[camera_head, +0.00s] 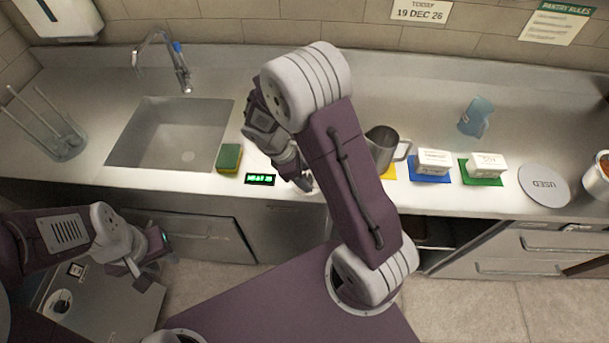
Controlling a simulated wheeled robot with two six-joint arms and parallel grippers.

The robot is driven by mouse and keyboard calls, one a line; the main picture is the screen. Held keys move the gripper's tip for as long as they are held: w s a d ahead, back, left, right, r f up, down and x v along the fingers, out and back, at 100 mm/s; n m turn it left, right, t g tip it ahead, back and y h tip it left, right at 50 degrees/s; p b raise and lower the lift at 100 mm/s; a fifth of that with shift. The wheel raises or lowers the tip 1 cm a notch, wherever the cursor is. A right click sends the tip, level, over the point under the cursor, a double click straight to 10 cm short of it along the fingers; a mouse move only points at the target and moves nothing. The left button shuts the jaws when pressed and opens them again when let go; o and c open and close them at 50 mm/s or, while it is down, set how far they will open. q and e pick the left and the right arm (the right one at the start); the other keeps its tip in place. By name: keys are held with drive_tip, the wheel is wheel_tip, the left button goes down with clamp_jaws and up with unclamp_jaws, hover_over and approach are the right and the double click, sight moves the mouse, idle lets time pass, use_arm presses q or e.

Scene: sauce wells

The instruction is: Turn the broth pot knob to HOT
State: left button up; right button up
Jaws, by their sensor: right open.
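A round dark knob on a pale dial (62,303) shows at the lower left, on a grey box-shaped unit (110,310) below counter height. Its markings are too small to read, and I cannot tell whether it is the broth pot's knob. My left gripper (138,275) is above and to the right of the dial, apart from it; its jaw gap is unclear. My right gripper (299,180) is open over the counter's front edge, right of a small green-lit display (260,179). My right arm partly hides it. No pot is clearly labelled broth.
The counter (330,187) holds a sink (190,130), a green-and-yellow sponge (229,157), a metal jug (383,148), white blocks on blue (430,176) and green (483,180) mats, a blue cup (476,117), a round "USED" plate (544,186) and a pot with reddish contents (602,170).

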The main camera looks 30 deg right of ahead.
drive_tip(key=shift+s+d+f, duration=0.1)
drive_tip(key=shift+s+f, duration=0.05)
drive_tip(key=shift+f, duration=0.05)
drive_tip(key=shift+c, duration=1.2)
clamp_jaws()
